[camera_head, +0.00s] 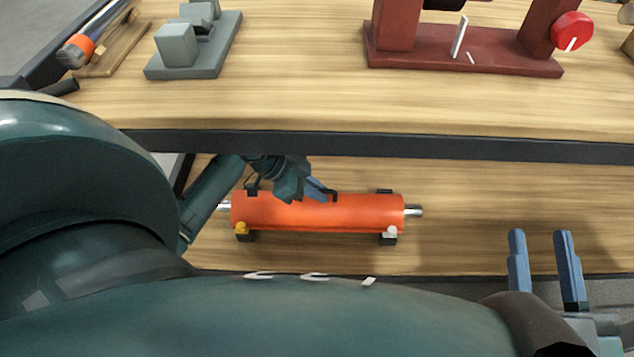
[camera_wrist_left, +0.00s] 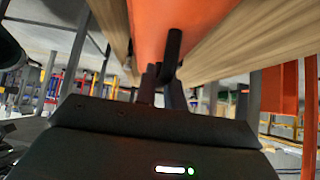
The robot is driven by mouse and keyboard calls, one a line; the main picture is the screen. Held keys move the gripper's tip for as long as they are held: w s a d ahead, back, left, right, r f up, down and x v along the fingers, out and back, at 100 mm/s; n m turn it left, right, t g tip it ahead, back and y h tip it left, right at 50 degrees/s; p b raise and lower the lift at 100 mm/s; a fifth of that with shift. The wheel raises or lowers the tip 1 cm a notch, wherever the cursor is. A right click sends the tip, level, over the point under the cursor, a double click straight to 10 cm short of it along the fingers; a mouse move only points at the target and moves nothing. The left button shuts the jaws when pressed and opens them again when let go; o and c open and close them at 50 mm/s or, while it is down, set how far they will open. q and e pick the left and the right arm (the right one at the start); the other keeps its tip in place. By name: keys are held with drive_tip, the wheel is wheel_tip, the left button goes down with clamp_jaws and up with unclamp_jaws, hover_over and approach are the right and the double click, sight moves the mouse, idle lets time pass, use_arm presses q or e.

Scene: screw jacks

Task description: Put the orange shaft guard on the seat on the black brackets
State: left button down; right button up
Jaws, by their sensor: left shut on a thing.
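The orange shaft guard (camera_head: 270,212) is a long half-round cover lying lengthwise along the steel shaft (camera_head: 414,211) on the lower shelf. Black brackets (camera_head: 388,240) show at both ends, below its front edge and behind it; whether it rests fully on them I cannot tell. My left gripper (camera_head: 322,192) is at the guard's upper middle and shut on it; the fingertips are partly hidden. The left wrist view shows the guard (camera_wrist_left: 170,25) close up, with a dark upright piece in front of it. My right gripper (camera_head: 541,236) is open and empty, at the lower right.
A yellow knob (camera_head: 241,228) and a white knob (camera_head: 391,231) sit at the front brackets. The upper shelf's dark edge (camera_head: 400,148) runs above the guard. A grey block fixture (camera_head: 185,65) and a dark red stand (camera_head: 465,58) are on the upper shelf. The lower shelf is clear to the right.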

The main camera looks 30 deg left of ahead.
use_arm(q)
drive_tip(key=c, duration=1.9)
unclamp_jaws()
drive_tip(key=o, duration=0.4)
use_arm(e)
drive_tip(key=shift+f, duration=0.15)
use_arm(q)
drive_tip(key=p+v, duration=0.4)
drive_tip(key=v, duration=0.8)
drive_tip(key=shift+p, duration=0.4)
use_arm(e)
drive_tip(key=shift+s+d+f+g+h, duration=0.2)
drive_tip(key=shift+d+f+g+h, duration=0.15)
drive_tip(key=shift+h, duration=0.35)
